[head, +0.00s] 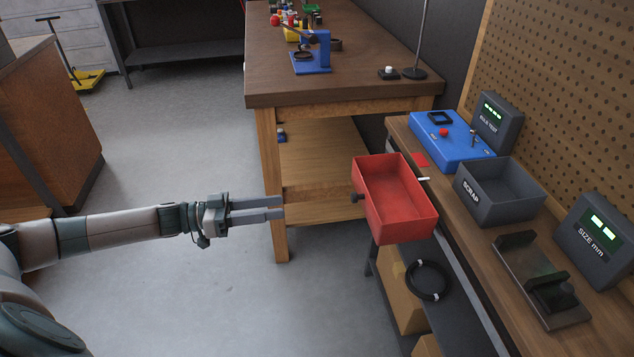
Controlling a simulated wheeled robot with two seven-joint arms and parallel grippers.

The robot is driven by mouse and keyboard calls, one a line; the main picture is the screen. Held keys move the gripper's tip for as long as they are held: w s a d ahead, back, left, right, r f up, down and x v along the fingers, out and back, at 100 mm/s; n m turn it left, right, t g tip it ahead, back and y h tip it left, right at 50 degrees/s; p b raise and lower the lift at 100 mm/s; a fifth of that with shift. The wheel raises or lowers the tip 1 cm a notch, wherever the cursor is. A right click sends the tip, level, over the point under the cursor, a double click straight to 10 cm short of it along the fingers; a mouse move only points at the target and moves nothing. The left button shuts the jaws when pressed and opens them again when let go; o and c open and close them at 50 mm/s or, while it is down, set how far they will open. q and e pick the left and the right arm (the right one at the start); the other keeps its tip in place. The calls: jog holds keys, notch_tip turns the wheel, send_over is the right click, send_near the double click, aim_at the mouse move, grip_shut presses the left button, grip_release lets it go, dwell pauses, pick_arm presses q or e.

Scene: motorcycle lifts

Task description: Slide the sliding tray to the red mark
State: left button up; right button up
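The sliding tray is a red open box (397,200) at the front edge of the right-hand workbench, overhanging that edge. It looks empty and has a dark knob (356,197) on its left side. The red mark (420,160) is a small flat patch on the bench top, just beyond the tray's far right corner. A short white strip (424,179) shows at the tray's right side. My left gripper (283,207) reaches in from the left, its two fingers pointing at the knob with a narrow gap between them. It is empty and well short of the knob. My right gripper is not in view.
On the bench stand a blue box (452,141), a grey SCRAP bin (499,191), a dark fixture (541,278) and a SIZE mm display (597,235). A black ring (428,280) hangs below. A wooden table (340,73) stands behind.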

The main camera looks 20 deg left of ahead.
pick_arm(q)
jog(key=shift+s+d+r, duration=0.1)
jog(key=shift+s+d, duration=0.05)
jog(key=shift+s, duration=0.05)
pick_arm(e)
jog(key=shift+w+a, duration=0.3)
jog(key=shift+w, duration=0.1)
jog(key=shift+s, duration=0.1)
pick_arm(q)
jog(key=shift+w+d, duration=0.1)
jog(key=p+x, duration=0.3)
jog(key=x, duration=1.4)
jog(key=shift+p, duration=0.3)
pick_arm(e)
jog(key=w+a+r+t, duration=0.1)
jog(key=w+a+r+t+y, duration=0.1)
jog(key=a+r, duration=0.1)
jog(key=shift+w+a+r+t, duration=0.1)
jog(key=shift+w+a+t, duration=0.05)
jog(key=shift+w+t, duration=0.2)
pick_arm(q)
jog(key=shift+d, duration=0.1)
